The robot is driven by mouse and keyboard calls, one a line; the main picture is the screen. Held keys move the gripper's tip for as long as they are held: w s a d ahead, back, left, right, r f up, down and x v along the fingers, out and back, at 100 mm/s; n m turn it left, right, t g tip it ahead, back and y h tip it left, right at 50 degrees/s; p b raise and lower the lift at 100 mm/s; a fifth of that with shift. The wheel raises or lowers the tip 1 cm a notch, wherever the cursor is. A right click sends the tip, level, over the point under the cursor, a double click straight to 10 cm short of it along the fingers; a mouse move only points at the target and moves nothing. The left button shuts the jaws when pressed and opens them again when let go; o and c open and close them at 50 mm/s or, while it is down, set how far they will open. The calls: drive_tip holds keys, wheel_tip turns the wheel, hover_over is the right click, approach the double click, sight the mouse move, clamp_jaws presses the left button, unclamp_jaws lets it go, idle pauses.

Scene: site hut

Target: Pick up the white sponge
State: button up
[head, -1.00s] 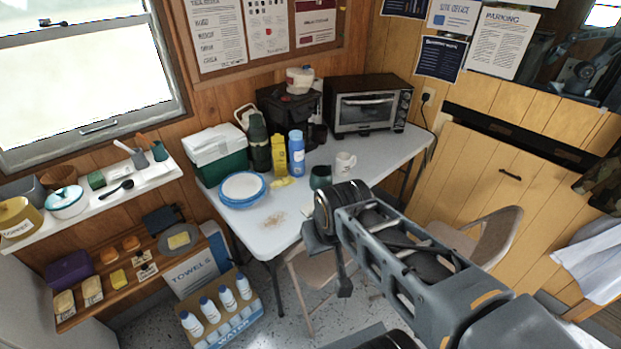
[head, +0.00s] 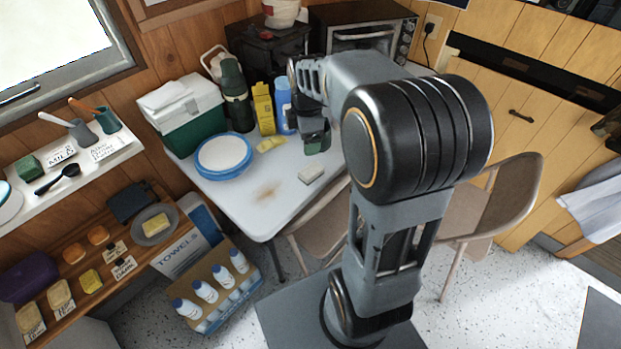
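The white sponge (head: 311,173) is a small pale block lying flat near the front edge of the white table (head: 222,197). My gripper (head: 314,126) is above the table, behind the sponge and apart from it in the picture. Its fingers are dark and partly hidden by my arm, so I cannot tell whether they are open or shut. A dark green mug (head: 317,143) shows just below the gripper; I cannot tell whether they touch. Nothing covers the sponge.
Blue-rimmed plates (head: 224,154), a yellow cloth or sponge (head: 270,144), a yellow carton (head: 263,108), a blue bottle (head: 284,105) and a green flask (head: 236,95) stand on the table. A chair (head: 320,222) is at the front edge. Bare tabletop lies left of the sponge.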

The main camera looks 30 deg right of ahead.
drive_tip(key=w+d+f+n+g+b, duration=0.1)
drive_tip(key=w+d+f+n+b, duration=0.15)
drive_tip(key=w+f+n, duration=0.2)
hover_over(311, 170)
drive_tip(key=shift+n, duration=0.45)
wheel_tip(311, 170, down, 8)
drive_tip(key=shift+w+d+f, duration=0.1)
drive_tip(key=shift+f, duration=3.25)
drive_tip(key=shift+c, duration=0.4)
drive_tip(key=c, duration=0.9)
